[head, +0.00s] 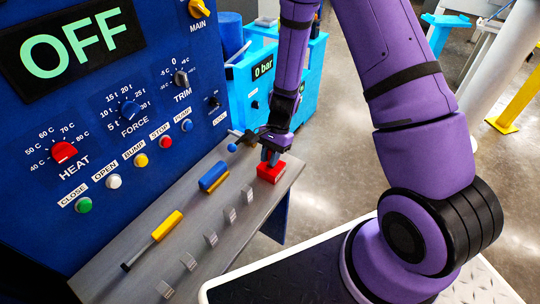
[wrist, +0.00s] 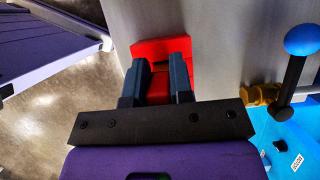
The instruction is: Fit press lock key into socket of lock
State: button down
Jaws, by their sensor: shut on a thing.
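A red block (head: 271,174), which may be the press lock key or its holder, sits at the far right end of the grey shelf. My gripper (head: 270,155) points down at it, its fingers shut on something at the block.
A blue-knobbed lever (wrist: 302,40) stands close by my gripper. A light-blue unit (head: 300,85) is behind. Open floor lies right of the shelf.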

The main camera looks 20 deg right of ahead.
jog(key=shift+f, duration=0.65)
jog(key=c, duration=0.9)
grip_release()
jog(key=v, duration=1.1)
jog(key=shift+f, duration=0.1)
jog(key=shift+r, duration=6)
